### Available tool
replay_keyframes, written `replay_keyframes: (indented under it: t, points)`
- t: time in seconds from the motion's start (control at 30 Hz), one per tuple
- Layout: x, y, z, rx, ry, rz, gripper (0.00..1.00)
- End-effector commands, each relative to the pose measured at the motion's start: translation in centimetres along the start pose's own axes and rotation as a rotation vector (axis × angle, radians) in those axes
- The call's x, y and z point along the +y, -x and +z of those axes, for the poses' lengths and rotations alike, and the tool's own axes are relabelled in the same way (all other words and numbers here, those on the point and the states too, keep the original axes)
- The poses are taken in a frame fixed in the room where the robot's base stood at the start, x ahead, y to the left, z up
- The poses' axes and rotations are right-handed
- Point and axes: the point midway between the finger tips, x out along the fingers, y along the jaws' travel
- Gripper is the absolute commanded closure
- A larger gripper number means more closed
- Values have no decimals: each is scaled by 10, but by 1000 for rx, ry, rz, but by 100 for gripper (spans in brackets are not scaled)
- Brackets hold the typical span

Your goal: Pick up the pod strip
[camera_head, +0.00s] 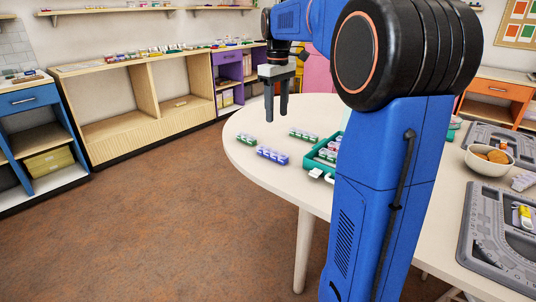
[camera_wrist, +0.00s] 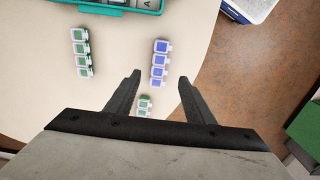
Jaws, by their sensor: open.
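Three pod strips lie on the round end of the pale table. One is green, at the left edge in the head view (camera_head: 246,139); the wrist view shows its green end (camera_wrist: 145,104) between my fingers, the rest hidden by my gripper. A purple-blue strip (camera_head: 272,155) lies nearer the front, and in the wrist view (camera_wrist: 160,47) just ahead of my fingertips. Another green strip (camera_head: 303,134) lies farther back, at the left in the wrist view (camera_wrist: 81,52). My gripper (camera_head: 276,118) is open and empty, pointing down above the table, apart from the strips.
A teal tray (camera_wrist: 133,10) with pods inside stands right of the strips in the head view, partly behind my arm. A bowl (camera_head: 489,161) and grey bead boards (camera_head: 483,238) are at the right. The table edge (camera_head: 239,166) is close to the strips.

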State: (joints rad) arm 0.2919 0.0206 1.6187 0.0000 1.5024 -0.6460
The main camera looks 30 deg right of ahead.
Motion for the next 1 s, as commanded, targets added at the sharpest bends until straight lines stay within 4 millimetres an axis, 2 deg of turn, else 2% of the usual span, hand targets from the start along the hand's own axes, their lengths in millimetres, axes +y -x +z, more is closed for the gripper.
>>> replay_keyframes:
  t: [0.1,0.5,0.77,1.0]
  points:
    - [-1,-23,1,-3,0,-2,52]
    - [-1,-89,0,-2,0,-2,52]
    - [0,-105,0,-1,0,-1,52]
    - [0,-135,-4,-2,0,-1,52]
